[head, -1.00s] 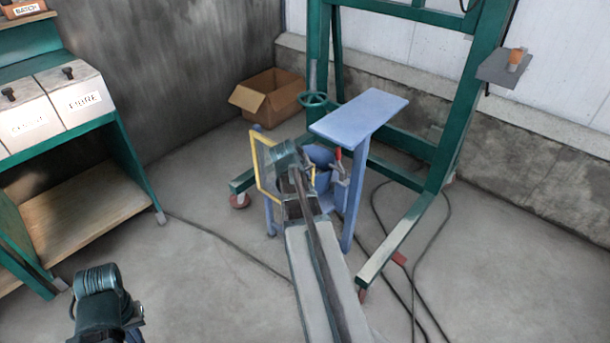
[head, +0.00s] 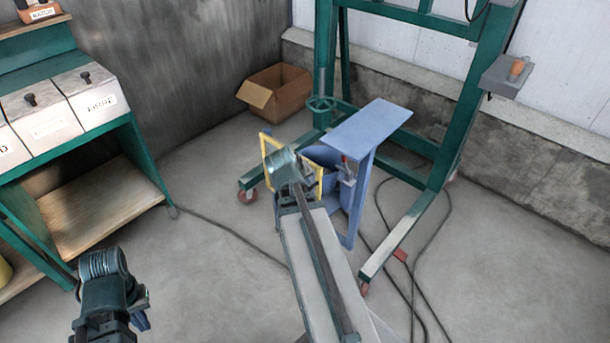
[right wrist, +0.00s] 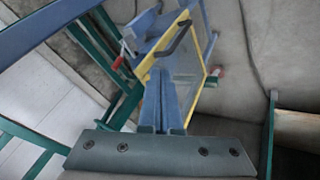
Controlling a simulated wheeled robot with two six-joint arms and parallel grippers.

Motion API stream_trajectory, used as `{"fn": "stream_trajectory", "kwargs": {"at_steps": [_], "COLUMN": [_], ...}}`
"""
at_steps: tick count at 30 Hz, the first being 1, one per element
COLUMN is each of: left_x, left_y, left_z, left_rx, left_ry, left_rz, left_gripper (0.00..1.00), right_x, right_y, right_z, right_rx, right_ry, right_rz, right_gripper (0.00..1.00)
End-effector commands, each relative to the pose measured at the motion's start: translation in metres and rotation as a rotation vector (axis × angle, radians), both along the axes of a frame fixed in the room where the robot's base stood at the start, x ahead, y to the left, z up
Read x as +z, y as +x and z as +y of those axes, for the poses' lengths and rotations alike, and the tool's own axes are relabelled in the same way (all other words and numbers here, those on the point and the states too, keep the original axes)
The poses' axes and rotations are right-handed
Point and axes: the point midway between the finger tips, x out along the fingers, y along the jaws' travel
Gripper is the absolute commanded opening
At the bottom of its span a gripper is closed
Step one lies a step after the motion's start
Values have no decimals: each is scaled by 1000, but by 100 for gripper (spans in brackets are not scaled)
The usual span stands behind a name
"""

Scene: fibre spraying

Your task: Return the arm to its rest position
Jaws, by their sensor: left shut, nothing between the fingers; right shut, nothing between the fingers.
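My right arm reaches from the bottom middle of the head view, its wrist in front of the blue stand (head: 368,125). My right gripper (right wrist: 165,105) shows in the right wrist view as two blue fingers shut together with nothing between them. They point towards a yellow-framed screen (right wrist: 190,65), which appears just beyond them; whether they touch it I cannot tell. In the head view this gripper is hidden behind my wrist. My left arm is folded at the lower left, over free floor. My left gripper (head: 141,318) is mostly hidden there, shut and empty.
A green workbench (head: 145,160) with labelled bins stands at the left. A cardboard box (head: 275,92) lies by the back wall. A green wheeled frame (head: 415,225) stands behind and right of the blue stand, with dark cables on the floor. The floor between bench and stand is mostly free.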

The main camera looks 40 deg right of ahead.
Motion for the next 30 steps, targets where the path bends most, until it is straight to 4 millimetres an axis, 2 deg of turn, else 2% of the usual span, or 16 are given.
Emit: {"fn": "stream_trajectory", "kwargs": {"at_steps": [9, 11, 13, 14, 17, 21, 27, 30], "left_x": [2, 10, 25, 33, 65, 106, 160, 180], "left_y": [0, 0, 0, 0, 0, 0, 0, 0], "left_z": [0, 0, 0, 0, 0, 0, 0, 0], "left_rx": [0, 0, 0, 0, 0, 0, 1, 1], "left_ry": [0, 0, 0, 0, 0, 0, 0, 0], "left_rz": [0, 0, 0, 0, 0, 0, 0, 0], "left_gripper": [0, 0, 0, 0, 0, 0, 0, 0], "right_x": [2, 8, 19, 25, 48, 78, 122, 140], "right_y": [2, 6, 14, 18, 31, 35, 12, -6], "right_z": [3, 14, 38, 52, 112, 203, 321, 366], "right_rx": [6, 21, 56, 78, 163, 297, 483, 563], "right_ry": [4, 14, 41, 55, 117, 205, 305, 338], "right_rz": [2, 8, 23, 32, 79, 166, 313, 382], "right_gripper": [0, 0, 0, 0, 0, 0, 0, 0]}}
